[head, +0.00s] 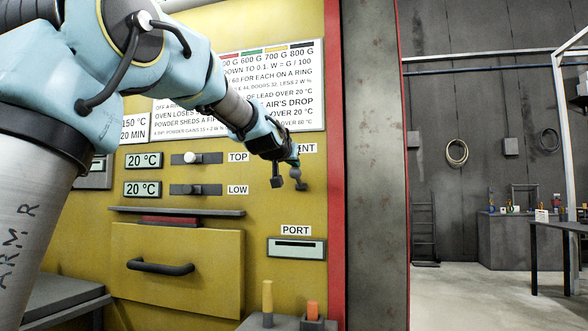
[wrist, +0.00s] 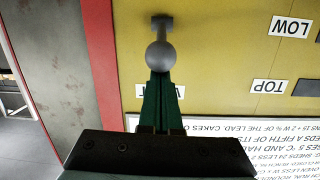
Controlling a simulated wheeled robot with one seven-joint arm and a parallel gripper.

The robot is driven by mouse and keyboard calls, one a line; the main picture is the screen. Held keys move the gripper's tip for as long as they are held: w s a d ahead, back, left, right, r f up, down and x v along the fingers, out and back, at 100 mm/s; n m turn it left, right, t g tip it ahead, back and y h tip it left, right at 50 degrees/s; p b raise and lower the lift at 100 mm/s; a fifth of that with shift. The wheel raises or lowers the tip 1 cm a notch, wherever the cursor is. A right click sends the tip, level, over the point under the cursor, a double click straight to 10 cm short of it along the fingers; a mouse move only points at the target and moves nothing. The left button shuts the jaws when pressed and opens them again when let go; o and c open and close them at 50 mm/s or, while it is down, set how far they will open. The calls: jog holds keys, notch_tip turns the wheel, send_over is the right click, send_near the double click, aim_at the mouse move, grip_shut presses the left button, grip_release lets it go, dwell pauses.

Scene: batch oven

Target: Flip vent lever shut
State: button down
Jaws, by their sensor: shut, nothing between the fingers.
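The vent lever is a grey ball knob on a short stem, on the yellow oven front below the partly hidden VENT label (head: 307,148). Its knob (head: 296,172) shows at the end of my arm in the head view. In the upside-down wrist view the knob (wrist: 160,56) lies right at the tips of my green fingers, with the stem and mount beyond it. My gripper (head: 293,158) is shut and empty, and in the wrist view its fingers (wrist: 160,80) are together. I cannot tell whether they touch the knob.
Two sliders, TOP (head: 196,158) and LOW (head: 196,189), sit left of the lever. The PORT slot (head: 297,248) and a drawer with a black handle (head: 160,267) are below. A red edge strip (head: 335,200) and a grey pillar (head: 375,180) stand to the right.

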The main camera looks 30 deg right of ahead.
aim_at(294, 176)
jog(key=shift+s+a+f+t+h+b, duration=0.15)
jog(key=shift+f+b, duration=0.3)
jog(key=shift+b, duration=1.1)
jog(key=shift+s+a+f+t+h+b, duration=0.1)
jog(key=shift+f+t+h+b, duration=0.25)
jog(key=shift+b, duration=1.15)
jog(key=shift+s+a+f+t+h+b, duration=0.1)
jog(key=shift+f+b, duration=0.4)
jog(key=shift+b, duration=1.05)
jog(key=b, duration=0.3)
jog(key=f+t+b, duration=0.1)
jog(key=b, duration=0.1)
jog(key=h+b, duration=0.1)
jog(key=b, duration=0.2)
jog(key=shift+s+a+f+b, duration=0.25)
jog(key=shift+f+b, duration=0.1)
notch_tip(294, 176, down, 6)
jog(key=t+h+b, duration=0.4)
jog(key=h+b, duration=0.1)
jog(key=b, duration=1.2)
jog(key=shift+r+t+b, duration=0.15)
jog(key=shift+t+b, duration=0.15)
jog(key=shift+b, duration=0.1)
